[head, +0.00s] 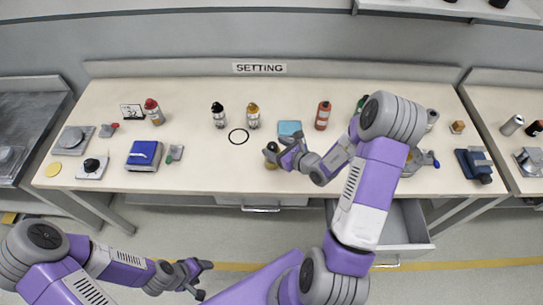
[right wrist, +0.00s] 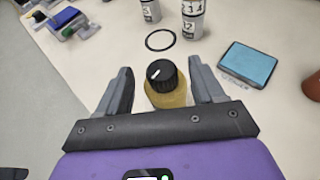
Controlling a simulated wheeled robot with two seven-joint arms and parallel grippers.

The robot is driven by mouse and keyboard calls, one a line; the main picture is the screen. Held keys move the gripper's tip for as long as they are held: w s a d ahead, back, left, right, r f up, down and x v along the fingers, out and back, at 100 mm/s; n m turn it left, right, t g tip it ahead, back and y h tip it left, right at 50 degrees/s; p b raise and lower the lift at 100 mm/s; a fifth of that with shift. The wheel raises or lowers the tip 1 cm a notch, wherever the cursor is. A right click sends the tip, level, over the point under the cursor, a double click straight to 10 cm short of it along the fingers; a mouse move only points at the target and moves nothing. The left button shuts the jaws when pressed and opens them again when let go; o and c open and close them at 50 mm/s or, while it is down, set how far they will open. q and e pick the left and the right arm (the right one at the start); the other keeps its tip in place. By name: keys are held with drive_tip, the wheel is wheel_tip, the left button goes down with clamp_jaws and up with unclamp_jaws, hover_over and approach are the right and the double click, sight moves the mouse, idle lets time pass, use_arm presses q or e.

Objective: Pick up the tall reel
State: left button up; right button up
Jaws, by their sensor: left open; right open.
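A short gold cylinder with a black knob-like top and a white mark (right wrist: 164,88) stands upright on the table. It also shows near the front edge in the head view (head: 271,160). I cannot tell whether it is the tall reel; no other thing is clearly a reel. My right gripper (right wrist: 160,67) is open with one finger on each side of the cylinder, and gaps show between them. In the head view the right gripper (head: 281,149) partly covers it. My left gripper (head: 206,280) is open and empty, low in front of the table.
A black ring (head: 238,136) lies left of the cylinder. A blue pad (head: 289,128) lies behind my right gripper. Numbered bottles (head: 253,118) and a red bottle (head: 322,115) stand further back. An open drawer (head: 402,225) juts out at right.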

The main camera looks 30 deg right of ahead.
sight(269, 145)
drive_tip(key=x, duration=0.4)
drive_tip(key=shift+w+f, duration=0.15)
drive_tip(key=shift+f, duration=0.1)
drive_tip(key=shift+c, duration=0.2)
clamp_jaws()
